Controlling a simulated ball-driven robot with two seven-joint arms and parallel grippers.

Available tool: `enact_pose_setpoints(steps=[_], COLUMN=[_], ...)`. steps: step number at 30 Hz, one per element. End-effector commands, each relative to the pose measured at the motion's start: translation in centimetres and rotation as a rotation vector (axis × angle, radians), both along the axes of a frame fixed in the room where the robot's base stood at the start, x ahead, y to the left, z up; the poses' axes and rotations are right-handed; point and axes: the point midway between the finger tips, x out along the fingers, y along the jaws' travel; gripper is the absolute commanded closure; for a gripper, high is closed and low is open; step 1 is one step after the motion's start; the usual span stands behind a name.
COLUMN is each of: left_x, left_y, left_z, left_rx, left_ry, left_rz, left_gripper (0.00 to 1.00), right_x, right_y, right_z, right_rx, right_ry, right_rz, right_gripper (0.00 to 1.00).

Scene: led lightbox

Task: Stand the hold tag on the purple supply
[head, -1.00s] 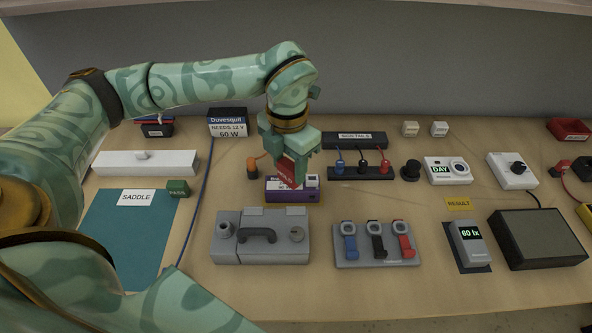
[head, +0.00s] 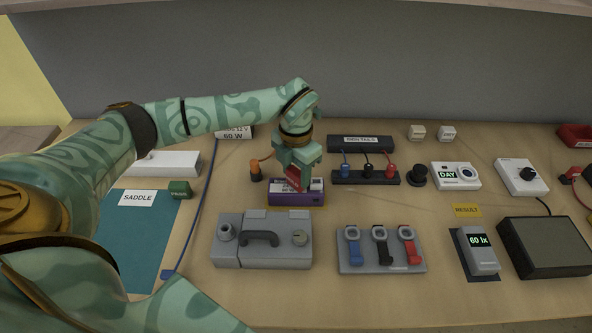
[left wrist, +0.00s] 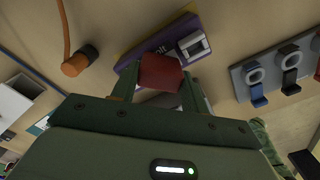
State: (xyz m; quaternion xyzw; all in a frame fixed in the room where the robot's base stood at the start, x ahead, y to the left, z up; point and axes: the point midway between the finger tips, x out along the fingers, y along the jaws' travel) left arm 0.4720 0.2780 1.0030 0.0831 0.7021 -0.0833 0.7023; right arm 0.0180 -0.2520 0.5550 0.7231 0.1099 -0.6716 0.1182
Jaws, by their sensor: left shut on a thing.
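The purple supply (head: 296,197) is a small box with a pale label on top, standing mid-table behind the grey case. The red hold tag (head: 294,177) is between the fingers of my left gripper (head: 297,180), which is shut on it. The tag is right at the top of the supply; I cannot tell whether it touches. In the left wrist view the red tag (left wrist: 160,73) sits between the fingertips, in front of the purple supply (left wrist: 150,48), covering part of its label. My right gripper is not in view.
A grey case with a handle (head: 262,240) stands in front of the supply. An orange plug (head: 256,171) is at its left, and a black terminal strip (head: 365,177) at its right. A green block (head: 180,189) stands by the SADDLE mat (head: 133,240).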

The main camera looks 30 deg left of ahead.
Motion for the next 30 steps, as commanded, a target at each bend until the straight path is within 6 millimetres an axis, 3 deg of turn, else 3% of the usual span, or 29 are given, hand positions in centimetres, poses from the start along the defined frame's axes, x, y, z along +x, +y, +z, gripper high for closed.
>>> enact_pose_setpoints(steps=[3, 4, 6, 17, 30], left_x=[0.0, 0.0, 0.0, 0.0, 0.1], left_y=[0.0, 0.0, 0.0, 0.0, 0.0], left_z=[-0.3, -0.3, -0.3, 0.5, 9.9], left_rx=[0.0, 0.0, 0.0, 0.001, 0.001], left_ry=[0.0, 0.0, 0.0, -0.002, -0.005], left_rz=[0.0, 0.0, 0.0, 0.0, 0.0], left_gripper=[0.77, 0.5, 0.33, 0.33, 0.33], right_x=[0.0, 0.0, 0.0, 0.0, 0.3], right_y=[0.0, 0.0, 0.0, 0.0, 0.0], right_z=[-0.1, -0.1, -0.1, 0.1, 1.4], right_rx=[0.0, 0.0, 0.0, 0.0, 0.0], right_ry=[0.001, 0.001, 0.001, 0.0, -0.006], right_rz=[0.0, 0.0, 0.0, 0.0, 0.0], right_gripper=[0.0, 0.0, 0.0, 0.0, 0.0])
